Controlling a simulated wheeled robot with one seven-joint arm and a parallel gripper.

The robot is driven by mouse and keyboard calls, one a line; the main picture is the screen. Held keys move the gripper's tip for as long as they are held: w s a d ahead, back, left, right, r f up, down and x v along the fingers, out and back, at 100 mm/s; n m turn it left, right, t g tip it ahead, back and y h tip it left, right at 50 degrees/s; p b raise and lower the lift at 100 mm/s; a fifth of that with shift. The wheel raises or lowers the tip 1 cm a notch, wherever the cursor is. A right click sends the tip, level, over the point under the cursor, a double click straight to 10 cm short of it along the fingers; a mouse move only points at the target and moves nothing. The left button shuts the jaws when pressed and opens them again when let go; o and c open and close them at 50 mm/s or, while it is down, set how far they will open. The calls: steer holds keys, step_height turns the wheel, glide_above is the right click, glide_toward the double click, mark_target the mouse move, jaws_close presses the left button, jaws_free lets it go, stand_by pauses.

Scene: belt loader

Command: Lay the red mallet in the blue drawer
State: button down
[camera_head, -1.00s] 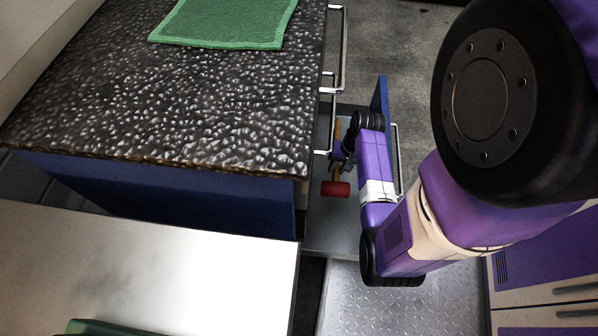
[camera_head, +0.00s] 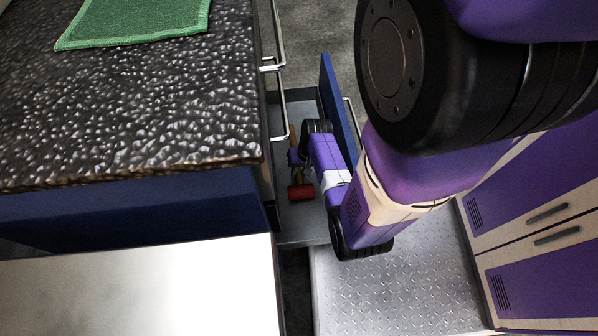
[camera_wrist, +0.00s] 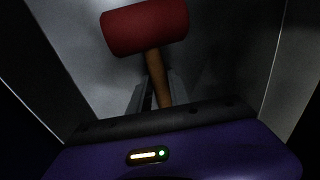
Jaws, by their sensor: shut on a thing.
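The red mallet (camera_head: 301,192) has a red head and a brown wooden handle. My gripper (camera_head: 297,160) is shut on its handle, and the head hangs free on the near side. In the wrist view the mallet head (camera_wrist: 145,27) is at the top, with the handle running down between my fingers (camera_wrist: 157,95). The blue drawer (camera_head: 338,105) is pulled out, with a blue front and a grey inside. The mallet is inside the drawer's outline, over its grey floor. I cannot tell whether it touches the floor. My wrist hides part of the drawer.
A dark pebbled countertop (camera_head: 130,110) with a green cloth (camera_head: 135,20) lies left of the drawer. Bar handles (camera_head: 280,80) stick out from the cabinet beside it. A pale table (camera_head: 140,290) is at the lower left. Purple cabinets (camera_head: 540,220) stand at the right.

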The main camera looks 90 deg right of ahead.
steer(key=shift+f, duration=0.1)
steer(key=c, duration=1.2)
jaws_free()
step_height(320, 180, up, 12)
steer(key=s+p, duration=0.2)
steer(key=p, duration=0.2)
steer(key=shift+s+a, duration=0.15)
steer(key=shift+s, duration=0.05)
